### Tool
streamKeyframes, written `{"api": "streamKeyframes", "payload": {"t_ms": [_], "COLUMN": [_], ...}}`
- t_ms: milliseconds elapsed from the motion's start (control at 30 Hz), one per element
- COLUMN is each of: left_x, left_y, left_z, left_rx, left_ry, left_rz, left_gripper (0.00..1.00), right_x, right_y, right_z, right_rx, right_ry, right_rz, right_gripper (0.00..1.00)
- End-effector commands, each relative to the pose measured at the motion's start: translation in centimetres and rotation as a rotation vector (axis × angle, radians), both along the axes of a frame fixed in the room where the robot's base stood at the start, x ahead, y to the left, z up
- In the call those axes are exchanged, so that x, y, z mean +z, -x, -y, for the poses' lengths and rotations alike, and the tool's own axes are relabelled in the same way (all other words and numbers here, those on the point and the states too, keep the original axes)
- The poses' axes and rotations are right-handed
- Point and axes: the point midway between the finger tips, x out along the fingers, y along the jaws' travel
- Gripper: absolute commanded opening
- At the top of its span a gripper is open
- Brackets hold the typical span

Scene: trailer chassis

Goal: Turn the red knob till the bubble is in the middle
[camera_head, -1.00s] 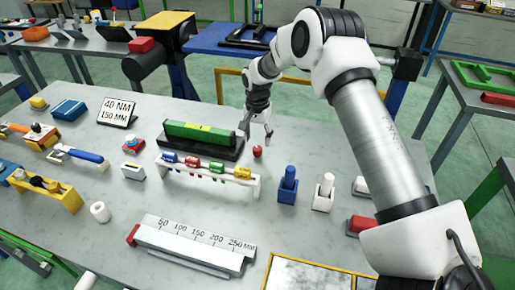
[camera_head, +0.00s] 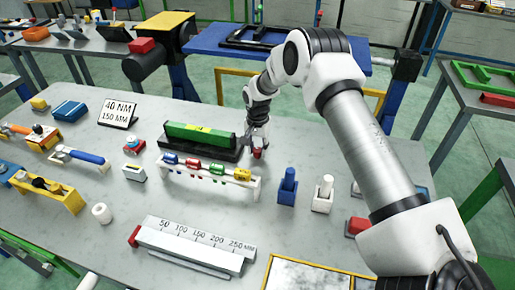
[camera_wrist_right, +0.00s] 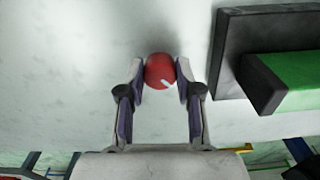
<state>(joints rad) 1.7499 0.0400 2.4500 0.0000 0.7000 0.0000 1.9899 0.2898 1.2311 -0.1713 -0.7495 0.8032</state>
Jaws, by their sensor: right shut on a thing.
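The red knob (camera_head: 257,154) is a small round red piece at the right end of the level. My right gripper (camera_head: 257,146) is shut on it. In the right wrist view the red knob (camera_wrist_right: 160,68) sits between the two fingertips, with a short white mark on its face. The level is a green bar (camera_head: 185,131) with a yellow middle window, on a black base (camera_head: 225,153). The bubble is too small to make out in the head view. In the right wrist view only an end of the green bar (camera_wrist_right: 295,82) shows. My left gripper is not in view.
A white rack (camera_head: 252,187) with several coloured pieces stands just in front of the level. Blue (camera_head: 287,190) and white (camera_head: 323,195) upright holders stand to the right. A sign (camera_head: 117,112) reads 40 NM, 150 MM. The table front holds a scale block (camera_head: 190,250).

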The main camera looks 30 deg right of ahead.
Motion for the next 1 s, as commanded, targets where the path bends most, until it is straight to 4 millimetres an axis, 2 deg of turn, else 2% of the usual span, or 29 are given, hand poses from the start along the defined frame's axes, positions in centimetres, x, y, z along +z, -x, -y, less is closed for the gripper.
{"api": "streamKeyframes", "payload": {"t_ms": [367, 1000], "left_x": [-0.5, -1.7], "left_y": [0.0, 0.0], "left_z": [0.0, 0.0], "left_rx": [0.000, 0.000], "left_ry": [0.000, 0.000], "left_rz": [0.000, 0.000], "left_gripper": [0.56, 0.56], "right_x": [-0.3, -0.4], "right_y": [0.1, 0.1], "right_z": [0.0, 0.0], "right_rx": [0.158, 0.746], "right_ry": [0.000, 0.000], "right_rz": [-0.003, -0.004], "right_gripper": [0.00, 0.00]}}
